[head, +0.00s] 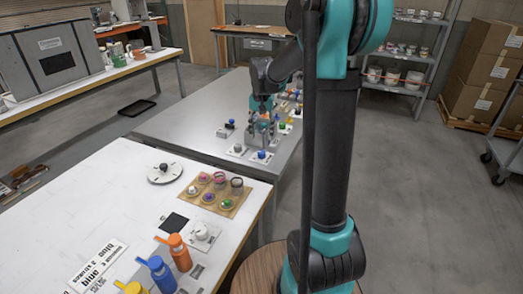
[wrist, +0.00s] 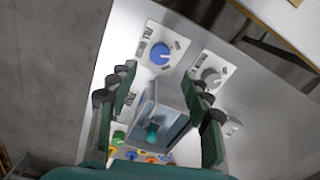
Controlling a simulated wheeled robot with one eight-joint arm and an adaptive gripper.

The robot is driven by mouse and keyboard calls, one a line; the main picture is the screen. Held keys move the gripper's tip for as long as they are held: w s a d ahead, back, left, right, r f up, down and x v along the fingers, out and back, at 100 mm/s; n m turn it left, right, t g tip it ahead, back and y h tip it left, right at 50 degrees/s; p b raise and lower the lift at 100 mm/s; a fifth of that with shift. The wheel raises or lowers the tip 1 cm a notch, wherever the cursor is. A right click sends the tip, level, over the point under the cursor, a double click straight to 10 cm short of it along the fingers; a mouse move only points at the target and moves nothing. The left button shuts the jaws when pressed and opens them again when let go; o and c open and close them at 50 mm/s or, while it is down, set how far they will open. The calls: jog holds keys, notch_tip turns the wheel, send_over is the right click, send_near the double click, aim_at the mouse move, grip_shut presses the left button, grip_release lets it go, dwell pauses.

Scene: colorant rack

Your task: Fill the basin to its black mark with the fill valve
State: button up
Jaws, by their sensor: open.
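A blue knob (head: 261,155) on a white plate sits near the front edge of the metal table; it also shows in the wrist view (wrist: 160,53). A grey knob (head: 237,149) on its own plate is beside it, also in the wrist view (wrist: 210,77). A square grey basin (wrist: 182,130) shows between my fingers in the wrist view, with something teal inside. My gripper (wrist: 159,78) is open and empty above the table.
Several coloured knobs (wrist: 145,155) lie beyond the basin. A small switch box (head: 224,131) is at the left. A white table (head: 120,190) in front holds colour pots (head: 220,181) and orange and blue bottles (head: 156,268). The metal table's left part is clear.

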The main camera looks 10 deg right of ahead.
aim_at(262, 152)
notch_tip(262, 152, down, 8)
jog(key=shift+f, duration=0.15)
jog(key=shift+c, duration=0.5)
grip_shut()
jog(key=shift+n, duration=2.1)
jog(key=shift+o, duration=0.5)
grip_release()
notch_tip(262, 152, up, 12)
